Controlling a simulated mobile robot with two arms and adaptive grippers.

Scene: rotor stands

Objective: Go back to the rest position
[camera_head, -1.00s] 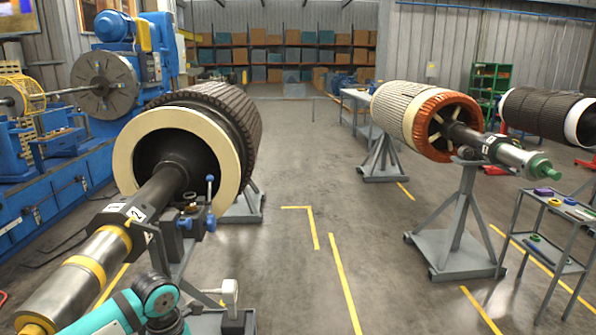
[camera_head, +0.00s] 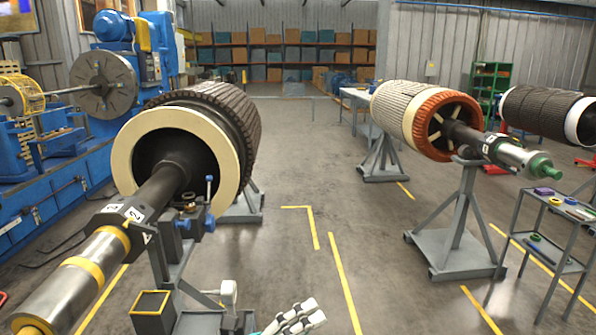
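The gripper is right of the small stand with the white bracket (camera_head: 229,292) and apart from the large left rotor (camera_head: 225,115). My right gripper is not in view.
The left rotor's shaft (camera_head: 95,262) reaches toward me at lower left. A dark yellow-rimmed box (camera_head: 152,303) sits below it. A second rotor (camera_head: 405,112) rests on a grey stand (camera_head: 455,245) at right, beside a tool cart (camera_head: 545,245). The middle floor is clear.

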